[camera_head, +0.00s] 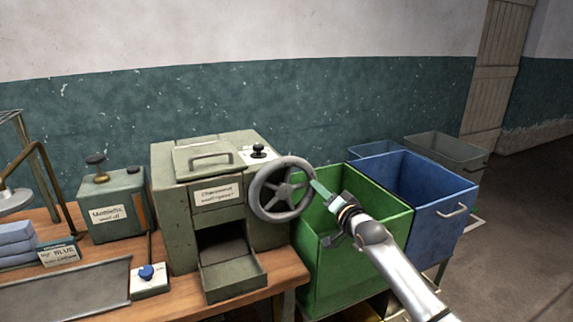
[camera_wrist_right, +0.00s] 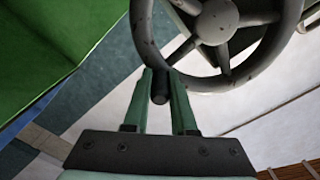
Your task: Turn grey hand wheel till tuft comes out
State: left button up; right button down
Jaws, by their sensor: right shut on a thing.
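The grey hand wheel (camera_head: 284,191) with spokes is on the right side of a grey-green machine (camera_head: 178,225). Its rim and hub also show in the right wrist view (camera_wrist_right: 217,20). My right gripper (camera_head: 319,187) reaches in from the right to the wheel's right rim. In the right wrist view its two green fingers (camera_wrist_right: 160,88) are closed around a short dark handle (camera_wrist_right: 159,97) at the rim. The machine's front opening and its out-tray (camera_head: 232,280) look empty; no tuft shows. My left gripper is out of view.
A green bin (camera_head: 340,265) stands under my right arm, with a blue bin (camera_head: 440,215) behind it. A small green box (camera_head: 125,205), a blue-knobbed switch (camera_head: 148,280) and a flat tray (camera_head: 75,295) share the wooden bench (camera_head: 285,272).

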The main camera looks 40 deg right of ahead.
aim_at(310, 201)
jog(key=shift+f, duration=0.9)
jog(key=shift+r, duration=0.1)
jog(key=f, duration=0.2)
jog(key=a+f+b, duration=0.1)
jog(key=shift+w+f, duration=0.1)
jog(key=shift+f, duration=0.25)
jog(key=shift+a, duration=0.1)
